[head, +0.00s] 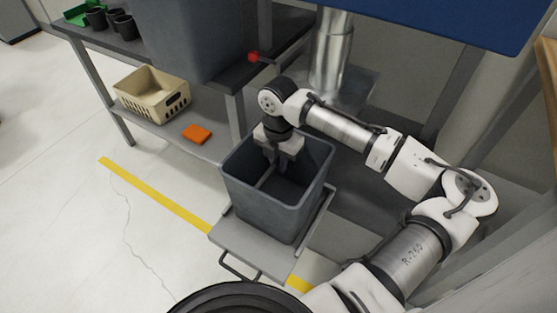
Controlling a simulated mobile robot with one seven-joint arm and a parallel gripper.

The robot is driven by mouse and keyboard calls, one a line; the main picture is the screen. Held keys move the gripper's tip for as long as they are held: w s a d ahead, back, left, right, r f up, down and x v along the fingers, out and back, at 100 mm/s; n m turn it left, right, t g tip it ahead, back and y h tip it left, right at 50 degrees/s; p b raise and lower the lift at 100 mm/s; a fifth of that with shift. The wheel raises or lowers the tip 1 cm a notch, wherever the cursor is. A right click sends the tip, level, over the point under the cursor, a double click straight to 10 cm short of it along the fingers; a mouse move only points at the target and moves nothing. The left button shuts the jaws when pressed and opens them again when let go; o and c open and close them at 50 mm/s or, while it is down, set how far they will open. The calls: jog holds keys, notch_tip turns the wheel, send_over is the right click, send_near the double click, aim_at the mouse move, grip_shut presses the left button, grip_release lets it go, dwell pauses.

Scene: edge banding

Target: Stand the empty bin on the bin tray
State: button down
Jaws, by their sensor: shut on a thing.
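The empty bin (265,208), dark grey and open-topped, is upright at the centre of the head view. It is over the bin tray (256,249), a light grey plate with a dark handle loop at its front. The bin's base appears on or very close to the tray; a small gap cannot be ruled out. My gripper (277,155) points down at the bin's far left rim and is shut on the bin. Its fingertips are partly hidden, so the exact grip is unclear. Nothing shows inside the bin apart from a thin grey bar.
A bench with a larger grey bin (188,38), black cups (108,20) and a red knob (253,57) stands behind. A metal post (329,55) rises behind my arm. Floor at left is clear.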

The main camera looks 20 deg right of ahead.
jog(key=shift+f, duration=0.15)
jog(key=c, duration=1.4)
grip_release()
notch_tip(320, 180, up, 12)
jog(key=shift+r, duration=0.2)
